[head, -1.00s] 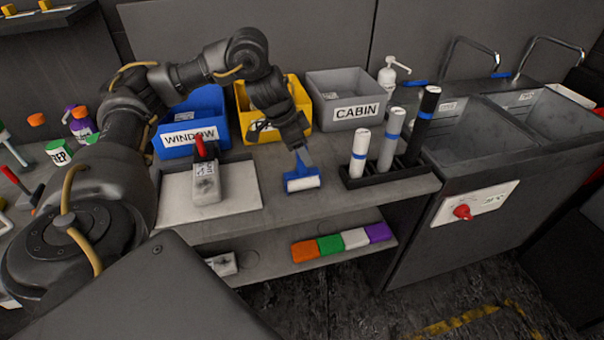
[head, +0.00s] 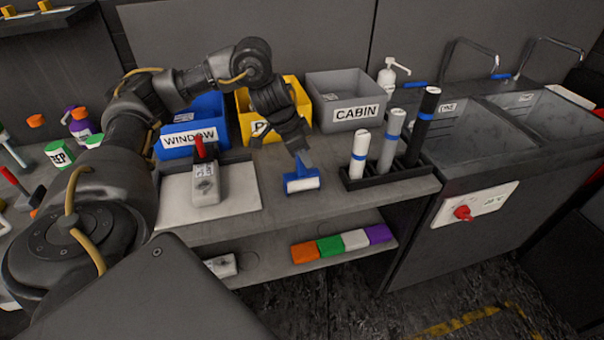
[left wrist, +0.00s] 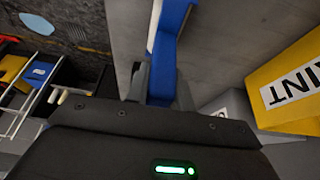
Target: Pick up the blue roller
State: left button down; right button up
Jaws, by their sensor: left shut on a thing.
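The blue roller (head: 301,182) has a blue frame and a white roll. In the head view it is at the front of the grey bench top, in front of the yellow bin. My left gripper (head: 303,158) reaches down from behind and is shut on its handle. The left wrist view shows the blue handle (left wrist: 171,50) between the fingers of my left gripper (left wrist: 160,84). I cannot tell whether the roller touches the bench. My right gripper is not in view.
A blue WINDOW bin (head: 190,140), a yellow bin (head: 242,103) and a grey CABIN bin (head: 346,85) stand behind. A rack (head: 388,178) with several film rolls is close on the right. A white tray (head: 238,200) with a red-handled tool (head: 207,184) is on the left.

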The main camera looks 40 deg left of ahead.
pick_arm(q)
jog(key=shift+r, duration=0.1)
jog(key=shift+r, duration=0.6)
jog(key=s+d+r+p, duration=0.1)
jog(key=s+r+p, duration=0.4)
jog(key=s+r, duration=0.6)
jog(key=s, duration=0.3)
jog(key=shift+d+r, duration=0.15)
jog(key=shift+r, duration=0.15)
